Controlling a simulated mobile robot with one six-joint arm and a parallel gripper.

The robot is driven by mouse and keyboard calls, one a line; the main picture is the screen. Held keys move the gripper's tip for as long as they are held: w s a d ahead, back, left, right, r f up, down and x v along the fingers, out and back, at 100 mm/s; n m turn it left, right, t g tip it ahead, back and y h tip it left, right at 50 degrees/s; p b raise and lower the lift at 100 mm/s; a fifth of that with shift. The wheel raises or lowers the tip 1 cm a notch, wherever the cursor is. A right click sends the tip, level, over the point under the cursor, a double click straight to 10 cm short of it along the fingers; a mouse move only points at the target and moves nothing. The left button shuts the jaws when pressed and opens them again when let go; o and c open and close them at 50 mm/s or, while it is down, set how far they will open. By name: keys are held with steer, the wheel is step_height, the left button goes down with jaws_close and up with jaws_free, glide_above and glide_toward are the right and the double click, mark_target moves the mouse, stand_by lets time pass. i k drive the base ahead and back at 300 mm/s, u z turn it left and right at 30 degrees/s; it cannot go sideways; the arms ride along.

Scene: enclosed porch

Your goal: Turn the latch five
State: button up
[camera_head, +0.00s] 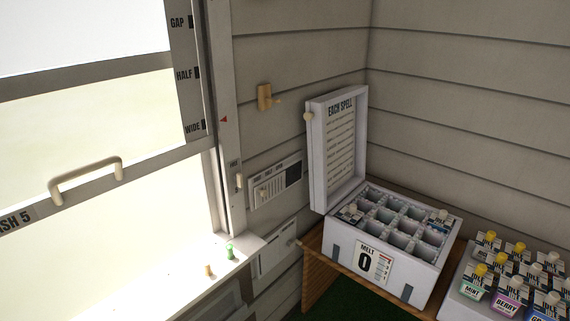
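The window sash (115,185) at the left has a cream bar handle (85,181) and a label, partly cut off, ending in "SH 5". A small pale lever (239,181) sits on a light plate on the window's right jamb, under a small label too small to read. It may be the latch; I cannot tell for sure, nor which way it is turned. My gripper is not in view.
Window marks read GAP, HALF and WIDE, with a red pointer (223,119) beside them. Two small pegs, tan (208,271) and green (229,252), stand on the sill. A wall panel (276,181), wooden hook (265,97), open white box (385,272) and bottle tray (452,296) lie rightward.

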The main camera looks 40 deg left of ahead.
mark_target(238, 177)
steer(key=u, duration=0.6)
steer(key=i, duration=0.9)
steer(key=u, duration=0.45)
steer(key=k, duration=0.8)
steer(key=u, duration=0.2)
steer(key=i, duration=0.8)
steer(key=z, duration=0.05)
